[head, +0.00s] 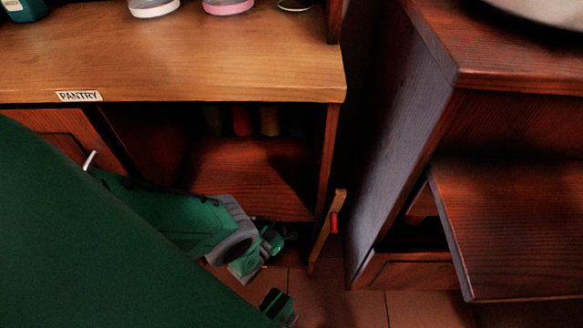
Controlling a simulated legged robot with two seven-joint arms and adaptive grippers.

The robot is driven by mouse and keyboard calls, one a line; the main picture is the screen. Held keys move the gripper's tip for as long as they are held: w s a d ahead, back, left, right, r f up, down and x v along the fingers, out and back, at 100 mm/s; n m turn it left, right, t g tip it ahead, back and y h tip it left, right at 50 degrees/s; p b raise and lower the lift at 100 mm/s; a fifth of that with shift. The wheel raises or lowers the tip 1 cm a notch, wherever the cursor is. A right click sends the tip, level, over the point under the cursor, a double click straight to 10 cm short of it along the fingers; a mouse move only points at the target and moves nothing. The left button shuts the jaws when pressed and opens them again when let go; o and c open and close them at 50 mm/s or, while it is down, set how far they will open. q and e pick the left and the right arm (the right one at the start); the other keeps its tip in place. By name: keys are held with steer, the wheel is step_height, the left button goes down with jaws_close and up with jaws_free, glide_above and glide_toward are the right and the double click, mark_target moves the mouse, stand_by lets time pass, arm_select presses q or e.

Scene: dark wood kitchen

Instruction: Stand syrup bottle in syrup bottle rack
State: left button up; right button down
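Several coloured upright shapes, among them a red one (241,122) and a yellow one (269,122), stand in deep shadow at the back of the open cabinet under the pantry counter. I cannot tell whether they are syrup bottles. No rack can be made out. My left arm comes in from the left, and my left gripper (266,251) is low in front of the cabinet's bottom edge, near the floor. Its fingers are small and dark, so their opening and any hold are unclear. My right gripper is not clearly seen.
The pantry counter (200,60) holds several small containers at its back edge. A narrow wooden panel with a red handle (334,222) stands at the cabinet's right side. A dark wooden unit (400,130) with a projecting panel (510,230) is at right. Tiled floor (360,308) shows between.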

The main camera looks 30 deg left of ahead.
arm_select(q)
steer(key=shift+s+a+f, duration=0.15)
steer(key=shift+f, duration=0.25)
steer(key=shift+s+a+f, duration=0.1)
steer(key=shift+a+f, duration=0.05)
steer(key=shift+f, duration=0.2)
steer(key=o, duration=1.6)
steer(key=shift+d, duration=0.1)
steer(key=shift+o, duration=0.2)
steer(key=shift+s+d+f, duration=0.1)
steer(key=shift+s+f, duration=0.15)
steer(key=shift+s, duration=0.35)
steer(key=s+a+r, duration=0.1)
steer(key=s, duration=0.9)
steer(key=shift+s+a, duration=0.2)
steer(key=shift+r, duration=0.1)
